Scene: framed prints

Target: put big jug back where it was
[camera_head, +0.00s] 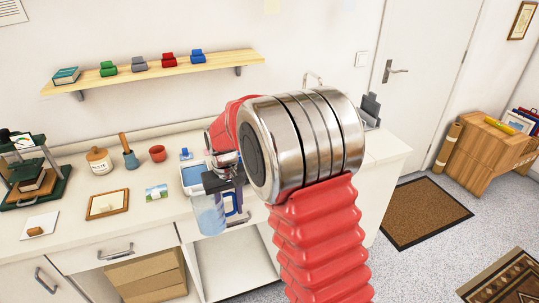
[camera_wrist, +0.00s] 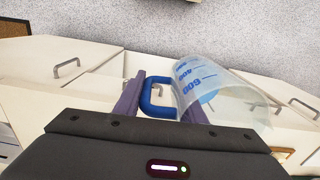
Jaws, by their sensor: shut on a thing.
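The big jug (camera_head: 208,214) is clear, with blue measuring marks and a blue handle. In the head view it hangs upright, or nearly so, at the counter's front edge, overlapping the edge and the open cabinet below. In the wrist view the jug (camera_wrist: 225,92) is right of the middle, with its blue handle (camera_wrist: 147,98) between the purple fingers. My gripper (camera_wrist: 163,96) is shut on the handle. In the head view my gripper (camera_head: 224,182) is partly hidden by my arm, which also covers part of the counter.
A wall shelf (camera_head: 155,69) hangs above. An open cabinet (camera_head: 235,265) lies below.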

